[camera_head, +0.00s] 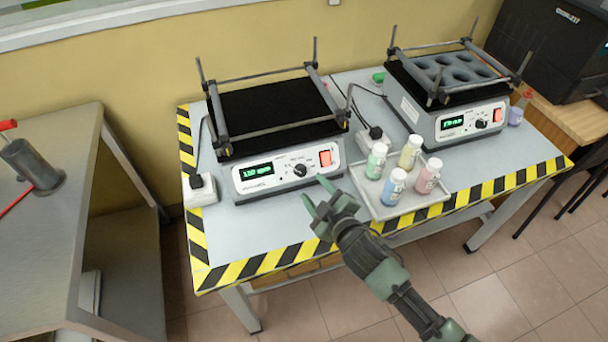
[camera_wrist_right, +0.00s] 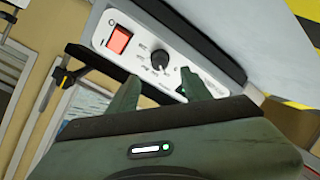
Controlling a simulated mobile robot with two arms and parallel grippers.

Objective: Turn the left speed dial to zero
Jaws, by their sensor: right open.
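The left shaker (camera_head: 262,118) stands on the left part of the table, with a green display (camera_head: 257,170) that seems to read 130 rpm. Its black speed dial (camera_head: 300,170) sits on the front panel between the display and a red switch (camera_head: 325,158). My right gripper (camera_head: 315,194) is open and empty, in front of the panel and a little below the dial, apart from it. In the right wrist view the dial (camera_wrist_right: 159,60) shows just beyond the gap between the two fingers (camera_wrist_right: 163,92). My left gripper is not in view.
A tray (camera_head: 408,206) with several capped bottles stands right of my gripper. A second shaker (camera_head: 470,122) with its own dial stands at the right. A power plug block (camera_head: 199,190) is at the table's left. A striped edge (camera_head: 265,262) borders the table.

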